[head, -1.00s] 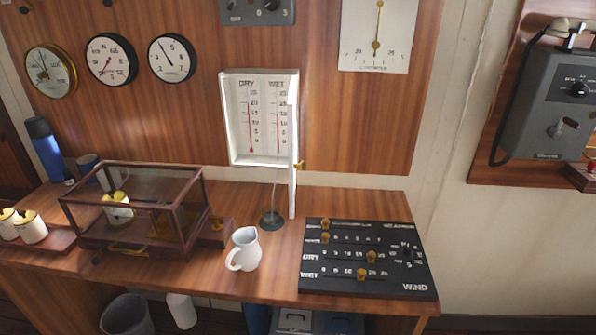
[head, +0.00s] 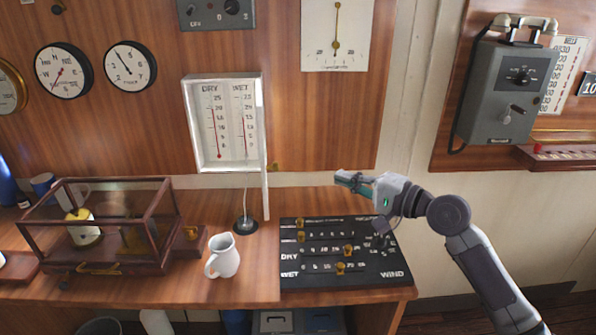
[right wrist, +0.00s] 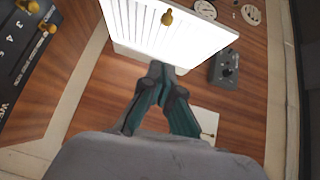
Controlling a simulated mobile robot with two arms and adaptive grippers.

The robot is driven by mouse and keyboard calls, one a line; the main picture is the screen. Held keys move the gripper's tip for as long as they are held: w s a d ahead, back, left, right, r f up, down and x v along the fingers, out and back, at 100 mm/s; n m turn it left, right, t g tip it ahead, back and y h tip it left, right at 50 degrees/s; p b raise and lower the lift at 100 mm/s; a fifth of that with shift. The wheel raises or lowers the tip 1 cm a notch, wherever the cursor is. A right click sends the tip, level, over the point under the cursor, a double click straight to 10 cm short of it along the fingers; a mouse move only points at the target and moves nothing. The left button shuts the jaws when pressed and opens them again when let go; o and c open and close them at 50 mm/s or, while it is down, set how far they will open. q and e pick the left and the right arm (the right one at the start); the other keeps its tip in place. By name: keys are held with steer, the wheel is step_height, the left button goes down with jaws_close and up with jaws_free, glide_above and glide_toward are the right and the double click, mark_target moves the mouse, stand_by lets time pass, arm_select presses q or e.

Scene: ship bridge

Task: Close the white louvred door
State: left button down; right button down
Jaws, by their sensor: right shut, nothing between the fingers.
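The white louvred door (head: 265,165) stands open at the right side of the white thermometer box (head: 190,125), seen nearly edge-on in the head view. A small brass knob (head: 273,168) sticks out from its right face. In the right wrist view the door's slatted face (right wrist: 140,25) is bright, with the brass knob (right wrist: 167,17) on it. My right gripper (head: 342,181) is shut and empty, to the right of the door and apart from it in the head view. Its closed fingers (right wrist: 158,72) point toward the door in the wrist view. My left gripper is not in view.
Below the door are a black wind board (head: 345,280) with brass pegs, a white jug (head: 222,257) and a dark round base with a thin stem (head: 245,225). A glass case (head: 110,265) stands left. A grey telephone box (head: 505,95) hangs at right.

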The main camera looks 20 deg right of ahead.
steer(key=s+a+p+x, duration=0.1)
steer(key=p+x, duration=0.4)
steer(key=x, duration=0.7)
steer(key=shift+a, duration=0.85)
steer(key=shift+a, duration=0.1)
